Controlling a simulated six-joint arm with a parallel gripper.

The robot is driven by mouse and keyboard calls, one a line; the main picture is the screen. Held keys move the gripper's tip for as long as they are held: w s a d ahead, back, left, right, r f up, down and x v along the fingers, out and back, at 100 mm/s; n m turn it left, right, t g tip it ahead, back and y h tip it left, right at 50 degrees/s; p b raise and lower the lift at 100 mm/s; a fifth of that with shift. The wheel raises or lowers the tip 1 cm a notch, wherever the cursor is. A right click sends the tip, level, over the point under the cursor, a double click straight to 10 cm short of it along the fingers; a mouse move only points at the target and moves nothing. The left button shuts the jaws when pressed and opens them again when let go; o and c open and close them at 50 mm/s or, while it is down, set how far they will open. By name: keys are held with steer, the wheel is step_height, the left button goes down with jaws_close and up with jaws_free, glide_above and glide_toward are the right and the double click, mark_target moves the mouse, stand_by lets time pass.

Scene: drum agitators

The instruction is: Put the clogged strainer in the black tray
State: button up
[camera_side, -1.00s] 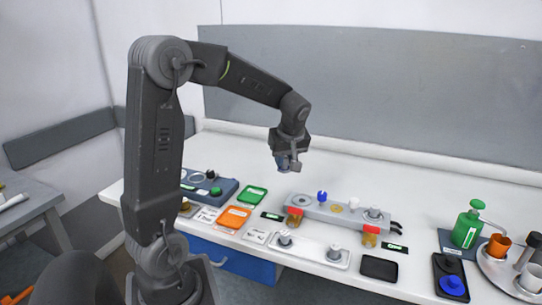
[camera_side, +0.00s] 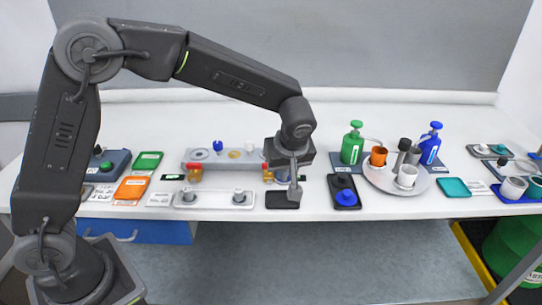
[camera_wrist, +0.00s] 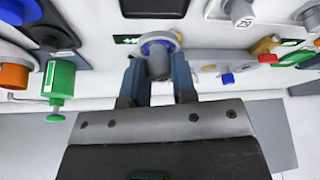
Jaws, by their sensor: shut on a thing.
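My gripper (camera_side: 292,188) is shut on a grey cylindrical strainer, which shows between the fingers in the wrist view (camera_wrist: 158,64). A blue and white ring surrounds its far end. In the side view my gripper mostly hides it. The small flat black tray (camera_side: 280,201) lies at the front edge of the table, just below and beside my gripper. It also shows at the top of the wrist view (camera_wrist: 153,9), ahead of the fingers. I cannot tell from the frames how high the strainer is above the table.
A white tray (camera_side: 184,204) with two grey knobbed parts is left of the black tray. A grey manifold (camera_side: 225,161) stands behind. A dark tray with a blue knob (camera_side: 346,197) is to the right, then a round plate (camera_side: 430,184) with cups. Green bottle (camera_side: 352,147) stands behind.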

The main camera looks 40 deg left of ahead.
mark_target(285, 181)
steer(key=shift+f, duration=2.85)
steer(key=shift+f, duration=0.45)
steer(key=o, duration=1)
steer(key=shift+o, duration=0.2)
steer(key=o, duration=0.3)
steer(key=shift+r, duration=0.1)
